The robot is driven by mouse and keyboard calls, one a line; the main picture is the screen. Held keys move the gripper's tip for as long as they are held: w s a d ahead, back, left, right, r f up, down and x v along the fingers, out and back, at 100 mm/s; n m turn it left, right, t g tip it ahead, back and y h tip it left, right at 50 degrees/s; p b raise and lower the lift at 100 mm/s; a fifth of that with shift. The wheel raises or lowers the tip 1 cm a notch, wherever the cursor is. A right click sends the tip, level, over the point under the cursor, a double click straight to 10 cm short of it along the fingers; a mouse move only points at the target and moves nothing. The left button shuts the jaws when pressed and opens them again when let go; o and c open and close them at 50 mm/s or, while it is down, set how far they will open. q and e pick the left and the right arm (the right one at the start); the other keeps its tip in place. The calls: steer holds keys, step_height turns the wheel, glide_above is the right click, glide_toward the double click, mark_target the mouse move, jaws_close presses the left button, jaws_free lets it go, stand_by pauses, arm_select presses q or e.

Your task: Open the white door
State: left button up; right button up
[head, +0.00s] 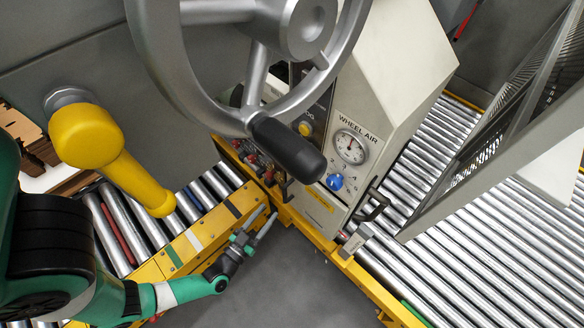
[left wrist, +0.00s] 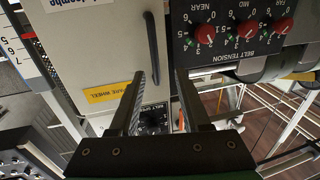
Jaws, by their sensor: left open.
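A pale cream-white door panel (left wrist: 95,50) with a yellow label (left wrist: 107,92) shows in the left wrist view. A black upright bar handle (left wrist: 151,48) is along its right side. My left gripper (left wrist: 160,75) is open and empty, with its two fingers pointing toward the panel and the handle beyond their tips. In the head view my left gripper (head: 265,220) is above the grey floor, left of the pale cabinet (head: 400,60). A black handle (head: 376,206) shows low on the cabinet; I cannot tell if it is the same one. My right gripper is out of view.
A large grey handwheel (head: 180,70) with a black grip hangs in front of the cabinet. A yellow lever (head: 130,175) stands at left. Roller conveyors (head: 490,240) with yellow rails lie on both sides. Red-knobbed controls (left wrist: 245,28) are right of the handle in the left wrist view.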

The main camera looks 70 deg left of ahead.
mark_target(284, 197)
arm_select(q)
steer(key=b+x, duration=0.1)
steer(key=x, duration=0.1)
steer(key=b+x, duration=0.1)
steer(key=x, duration=0.2)
steer(key=d+b+x, duration=0.1)
steer(key=b+x, duration=0.1)
steer(key=x, duration=0.1)
steer(key=shift+w+a+f, duration=0.2)
steer(key=shift+w+f, duration=0.2)
steer(key=shift+w, duration=0.1)
steer(key=shift+w+a+r, duration=0.1)
steer(key=shift+w+a, duration=0.15)
steer(key=shift+w, duration=0.15)
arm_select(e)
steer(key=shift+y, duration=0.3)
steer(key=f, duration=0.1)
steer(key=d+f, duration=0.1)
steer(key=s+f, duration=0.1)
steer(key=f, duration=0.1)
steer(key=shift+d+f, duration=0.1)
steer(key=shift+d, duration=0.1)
arm_select(q)
jaws_close()
